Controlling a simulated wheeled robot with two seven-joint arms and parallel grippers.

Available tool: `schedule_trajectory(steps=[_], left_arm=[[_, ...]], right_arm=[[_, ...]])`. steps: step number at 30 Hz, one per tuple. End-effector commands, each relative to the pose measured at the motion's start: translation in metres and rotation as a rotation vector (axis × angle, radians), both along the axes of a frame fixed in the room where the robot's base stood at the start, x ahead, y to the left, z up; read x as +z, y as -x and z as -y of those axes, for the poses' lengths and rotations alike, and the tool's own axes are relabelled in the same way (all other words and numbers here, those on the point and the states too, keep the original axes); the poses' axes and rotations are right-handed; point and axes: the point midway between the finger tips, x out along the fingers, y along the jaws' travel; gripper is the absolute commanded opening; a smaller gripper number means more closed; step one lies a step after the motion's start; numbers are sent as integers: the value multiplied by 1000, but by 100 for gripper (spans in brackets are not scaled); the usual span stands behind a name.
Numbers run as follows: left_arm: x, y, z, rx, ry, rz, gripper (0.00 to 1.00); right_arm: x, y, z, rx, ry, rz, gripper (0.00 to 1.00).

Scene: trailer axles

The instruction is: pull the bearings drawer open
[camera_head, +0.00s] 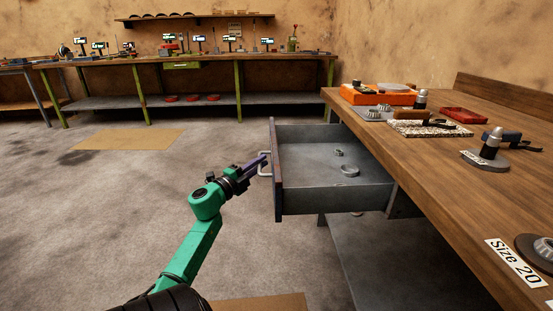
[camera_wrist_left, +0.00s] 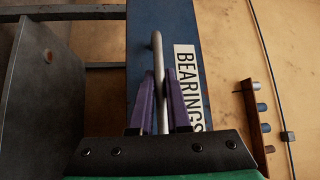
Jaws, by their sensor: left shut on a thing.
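The bearings drawer (camera_head: 335,171) stands pulled out to the left from under the wooden workbench, with a few bearing rings (camera_head: 349,170) inside it. Its blue front shows in the left wrist view (camera_wrist_left: 144,60), with a label reading BEARINGS (camera_wrist_left: 187,85). My left gripper (camera_head: 264,160) is at the drawer's front. In the left wrist view its purple fingers (camera_wrist_left: 161,100) are shut around the pale bar handle (camera_wrist_left: 156,60). My right gripper is not in view.
The wooden workbench (camera_head: 450,160) carries an orange tray (camera_head: 378,95), a red tray (camera_head: 463,115), a speckled mat (camera_head: 430,129) and a Size 20 label (camera_head: 515,262). A shelf lies below it. A long bench (camera_head: 190,59) stands along the back wall. The floor (camera_head: 110,200) left of the drawer is clear.

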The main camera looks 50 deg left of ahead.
Motion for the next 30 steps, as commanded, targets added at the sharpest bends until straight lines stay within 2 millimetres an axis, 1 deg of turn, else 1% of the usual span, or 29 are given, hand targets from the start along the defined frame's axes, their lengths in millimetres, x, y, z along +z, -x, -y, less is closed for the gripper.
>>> schedule_trajectory(steps=[3,6,18,19,21,30], left_arm=[[-1,9,-6,-1,1,-4,0],[-2,13,-9,-1,2,-4,0],[-2,15,-11,1,1,-2,0],[-2,15,-11,1,1,-2,22],[-1,15,-11,1,1,-2,45],[-1,16,-11,1,1,-1,45]], right_arm=[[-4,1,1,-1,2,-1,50],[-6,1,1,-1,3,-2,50],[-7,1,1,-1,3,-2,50],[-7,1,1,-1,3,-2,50],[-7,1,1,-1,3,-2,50],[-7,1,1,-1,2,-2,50]])
